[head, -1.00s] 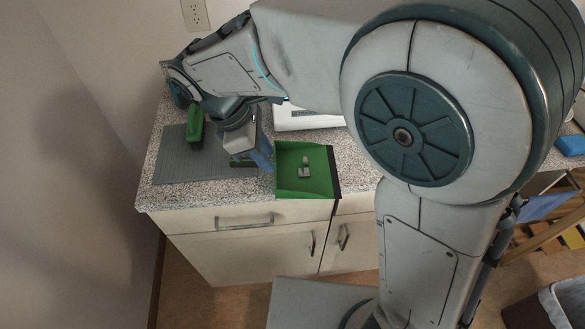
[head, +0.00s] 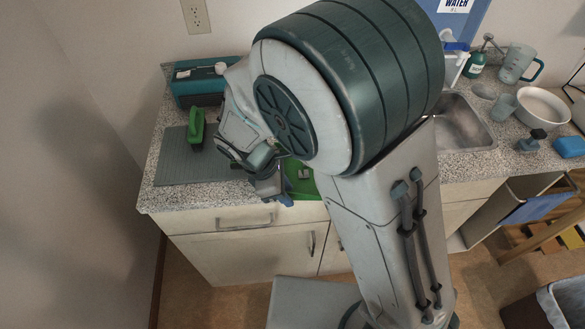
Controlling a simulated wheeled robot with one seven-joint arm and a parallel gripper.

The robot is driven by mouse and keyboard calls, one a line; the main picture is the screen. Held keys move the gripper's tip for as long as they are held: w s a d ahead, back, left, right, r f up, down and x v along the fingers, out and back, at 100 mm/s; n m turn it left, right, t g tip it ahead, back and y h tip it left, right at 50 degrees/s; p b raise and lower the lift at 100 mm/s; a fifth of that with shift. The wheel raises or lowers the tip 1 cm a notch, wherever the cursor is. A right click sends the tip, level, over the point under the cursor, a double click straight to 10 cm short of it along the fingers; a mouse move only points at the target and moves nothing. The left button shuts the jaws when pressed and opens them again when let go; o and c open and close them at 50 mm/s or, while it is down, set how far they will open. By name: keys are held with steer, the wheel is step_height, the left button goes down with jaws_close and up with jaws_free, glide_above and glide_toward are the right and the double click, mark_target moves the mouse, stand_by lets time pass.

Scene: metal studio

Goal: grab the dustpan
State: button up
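The green dustpan (head: 309,189) lies on the speckled counter near its front edge, in the middle of the head view. Much of it is hidden behind my arm, and a small grey piece shows inside it. My gripper (head: 275,190) is at the dustpan's left side, close to the counter's front edge. Its fingers are small and partly covered by my wrist. I cannot tell whether they are open or shut, or whether they touch the dustpan.
A green handled object (head: 196,129) stands on a grey ribbed mat (head: 172,165) at the left. A teal toolbox (head: 200,92) is behind it by the wall. A sink (head: 462,128), white bowl (head: 543,106) and blue sponge (head: 569,147) are at the right.

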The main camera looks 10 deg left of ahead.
steer(key=shift+d+f, duration=0.15)
steer(key=shift+f, duration=0.05)
jaws_close()
steer(key=shift+r, duration=0.2)
